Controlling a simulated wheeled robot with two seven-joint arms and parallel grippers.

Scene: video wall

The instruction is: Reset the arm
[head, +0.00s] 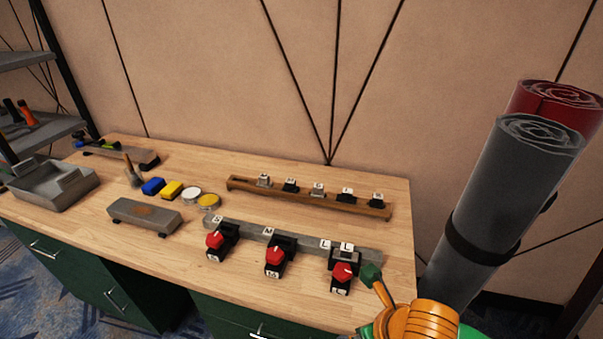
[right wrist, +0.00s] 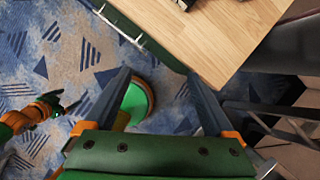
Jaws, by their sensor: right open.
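My right arm (head: 425,318), orange and green, shows at the bottom right of the head view, in front of the table's right end. In the right wrist view my right gripper (right wrist: 157,76) is open, with its two dark fingers wide apart and nothing between them. The table corner is just beyond the right finger. My left gripper (right wrist: 62,102) shows small at the left of the right wrist view, over the carpet. Its dark fingers look apart and empty. It is not in the head view.
The wooden table (head: 290,302) bears a strip with red-knobbed switches (head: 275,257), a wooden rack of lettered blocks (head: 310,195), a grey block (head: 145,216) and a grey tray (head: 50,188). Tall grey and red rolls (head: 500,190) stand at the right. Carpet (right wrist: 60,60) lies below.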

